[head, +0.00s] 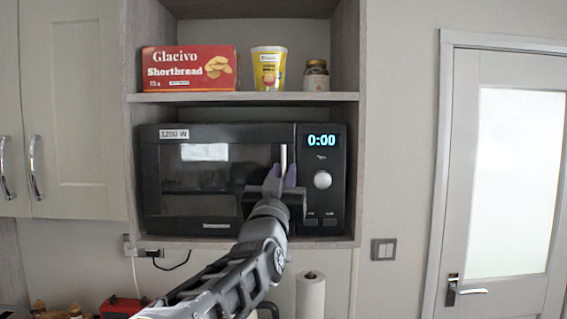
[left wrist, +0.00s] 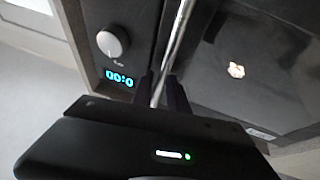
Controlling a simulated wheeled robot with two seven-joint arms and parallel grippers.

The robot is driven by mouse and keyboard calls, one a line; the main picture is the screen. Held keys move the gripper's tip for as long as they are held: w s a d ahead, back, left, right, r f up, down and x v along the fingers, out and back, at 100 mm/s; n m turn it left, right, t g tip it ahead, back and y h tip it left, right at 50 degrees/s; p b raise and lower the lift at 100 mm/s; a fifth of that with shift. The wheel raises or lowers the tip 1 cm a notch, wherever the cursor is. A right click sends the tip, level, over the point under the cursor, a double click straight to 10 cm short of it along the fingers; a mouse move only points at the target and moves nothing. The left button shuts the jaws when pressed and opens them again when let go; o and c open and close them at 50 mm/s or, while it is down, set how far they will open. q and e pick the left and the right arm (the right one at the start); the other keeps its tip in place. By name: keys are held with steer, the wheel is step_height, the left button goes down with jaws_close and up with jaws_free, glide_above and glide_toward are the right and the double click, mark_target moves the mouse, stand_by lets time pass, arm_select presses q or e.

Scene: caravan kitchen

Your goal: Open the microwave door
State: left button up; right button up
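The black microwave (head: 220,130) sits in the open shelf, with its door (head: 216,200) closed against the front. Its pale vertical handle (head: 283,156) is at the door's right edge; it also shows in the left wrist view as a bright bar (left wrist: 174,45). My left gripper (head: 284,174) reaches up from below, its purplish fingers on both sides of the handle. In the left wrist view the dark fingers (left wrist: 164,92) close in on the bar from both sides. The handle's lower part is hidden by the gripper. My right gripper is not in view.
The control panel has a knob (head: 322,180) and a display (head: 321,141) reading 0:00. Above are a shortbread box (head: 188,68), a yellow cup (head: 268,70) and a jar (head: 316,76). A paper roll (head: 311,297) stands below. Cupboards (head: 80,110) are at left.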

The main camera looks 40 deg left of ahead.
arm_select(q)
steer(key=shift+w+a+r, duration=0.1)
steer(key=shift+w+a, duration=0.05)
steer(key=shift+w, duration=0.05)
jaws_close()
stand_by(1.4)
